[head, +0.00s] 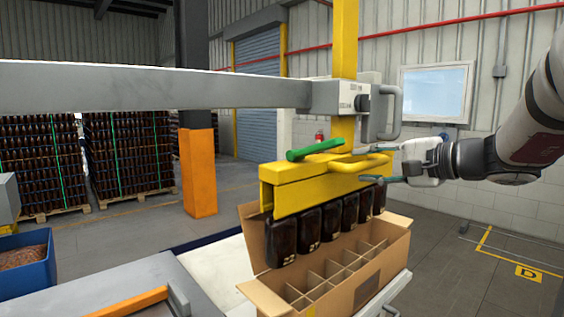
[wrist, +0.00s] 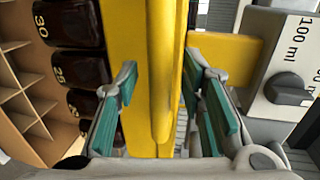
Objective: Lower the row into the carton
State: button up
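A row of dark amber bottles (head: 308,232) hangs upright beneath the yellow lifting head (head: 310,187). The open cardboard carton (head: 372,283) is below, with several divided cells. The bottles overlap the carton's far side in the head view; I cannot tell whether their bases are below the divider tops. The bottles (wrist: 82,70) and dividers (wrist: 18,104) also show in the wrist view. My gripper (head: 378,165) is at the lifting head's yellow handle (head: 350,166). In the wrist view, its teal pads stand apart on either side of the yellow bar (wrist: 166,75), with a visible gap at left.
A green lever (head: 315,149) sits on top of the lifting head. A grey beam (head: 150,88) and yellow post (head: 344,50) stand behind it. A grey block with a knob and "100 ml" (wrist: 290,75) is close on the right in the wrist view. Floor at right is clear.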

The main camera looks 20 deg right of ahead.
jog(key=shift+w+a, duration=0.15)
jog(key=shift+w, duration=0.1)
grip_shut()
jog(key=shift+f, duration=0.1)
notch_tip(320, 180, down, 17)
jog(key=b, duration=1.5)
jog(key=shift+f+b, duration=0.2)
jog(key=shift+b, duration=0.15)
grip_release()
